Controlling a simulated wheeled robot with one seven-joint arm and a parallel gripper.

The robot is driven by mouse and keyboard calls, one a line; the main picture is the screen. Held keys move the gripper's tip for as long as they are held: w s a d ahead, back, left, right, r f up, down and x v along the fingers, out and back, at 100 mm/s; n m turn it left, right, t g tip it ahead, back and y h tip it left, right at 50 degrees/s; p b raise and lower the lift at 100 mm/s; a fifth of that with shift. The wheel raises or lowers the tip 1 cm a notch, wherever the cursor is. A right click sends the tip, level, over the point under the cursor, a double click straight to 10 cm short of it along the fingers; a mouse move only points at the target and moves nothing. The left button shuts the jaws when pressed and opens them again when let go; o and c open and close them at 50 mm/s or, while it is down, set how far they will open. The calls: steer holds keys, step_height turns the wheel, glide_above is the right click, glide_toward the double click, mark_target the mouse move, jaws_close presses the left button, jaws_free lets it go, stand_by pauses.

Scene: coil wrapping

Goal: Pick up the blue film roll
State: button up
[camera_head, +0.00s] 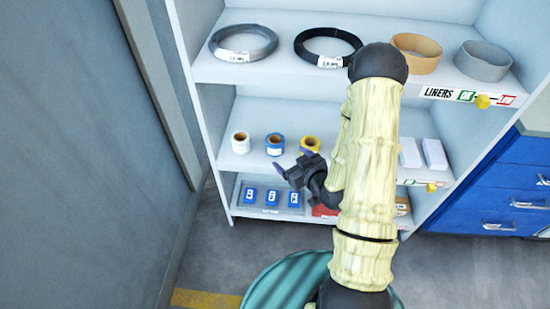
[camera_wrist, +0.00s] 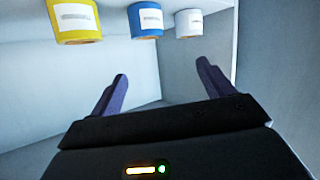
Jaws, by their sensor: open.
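The blue film roll (camera_head: 275,145) stands on the middle shelf, between a white roll (camera_head: 240,142) on its left and a yellow roll (camera_head: 309,144) on its right. My gripper (camera_head: 292,165) is open and empty, in front of the shelf near the blue and yellow rolls. In the wrist view the blue roll (camera_wrist: 146,21) shows at the top, between the yellow roll (camera_wrist: 75,20) and the white roll (camera_wrist: 189,22). My open gripper (camera_wrist: 162,85) has its two dark fingers apart from all the rolls, with the blue roll beyond the gap between them.
The upper shelf (camera_head: 330,75) holds wire coils and liner rings. Small blue items (camera_head: 271,197) lie on the bottom shelf. White boxes (camera_head: 434,155) stand right of my arm on the middle shelf. A grey wall (camera_head: 80,150) is at left and blue drawers (camera_head: 495,190) at right.

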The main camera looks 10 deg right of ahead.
step_height(320, 180, down, 7)
steer(key=s+d+m+t+b, duration=0.2)
steer(key=t+b, duration=0.2)
steer(key=b, duration=0.1)
steer(key=shift+b, duration=0.35)
steer(key=shift+f, duration=0.15)
steer(key=b, duration=0.6)
glide_toward(280, 147)
steer(key=b+x, duration=0.1)
steer(key=x, duration=0.7)
